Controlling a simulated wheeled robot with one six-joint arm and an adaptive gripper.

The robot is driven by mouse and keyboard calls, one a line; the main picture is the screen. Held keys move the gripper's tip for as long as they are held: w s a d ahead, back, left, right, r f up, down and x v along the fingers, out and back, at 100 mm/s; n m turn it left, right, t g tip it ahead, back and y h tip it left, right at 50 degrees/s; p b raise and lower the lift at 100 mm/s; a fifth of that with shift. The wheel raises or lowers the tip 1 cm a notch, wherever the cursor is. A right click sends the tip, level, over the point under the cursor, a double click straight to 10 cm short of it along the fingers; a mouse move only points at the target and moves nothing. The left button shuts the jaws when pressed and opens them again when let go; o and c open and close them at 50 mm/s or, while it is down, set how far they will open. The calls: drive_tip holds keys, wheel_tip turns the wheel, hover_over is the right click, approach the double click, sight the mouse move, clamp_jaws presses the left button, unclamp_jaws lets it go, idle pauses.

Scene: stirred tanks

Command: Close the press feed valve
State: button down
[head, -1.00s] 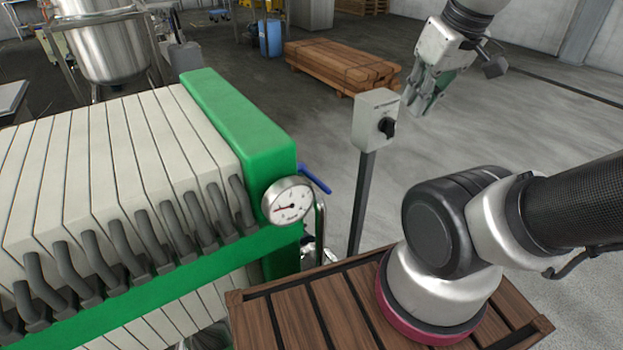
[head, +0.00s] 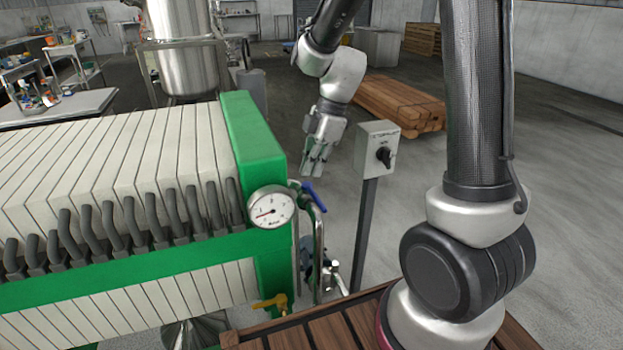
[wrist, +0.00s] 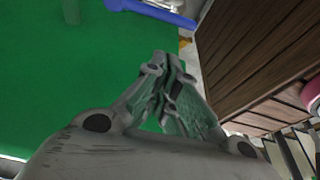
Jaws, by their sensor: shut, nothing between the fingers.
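A valve with a blue lever (head: 314,196) sits on a metal pipe at the right end of the green filter press (head: 262,140). The blue lever also shows at the top of the wrist view (wrist: 150,10). A second valve with a yellow handle (head: 272,304) is lower on the press. No label shows which one is the press feed valve. My gripper (head: 314,165) is shut and empty, pointing down above and behind the blue lever, apart from it. In the wrist view its closed fingers (wrist: 172,65) show against green.
A pressure gauge (head: 271,207) is just left of the blue lever. A grey switch box (head: 377,148) on a post stands close to the right of my gripper. Stacked timber (head: 395,102) lies behind. Open floor is at the right.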

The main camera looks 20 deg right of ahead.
sight(316, 199)
drive_tip(key=d+x, duration=0.1)
drive_tip(key=x, duration=0.8)
drive_tip(key=shift+d+f, duration=0.3)
drive_tip(key=shift+f, duration=0.15)
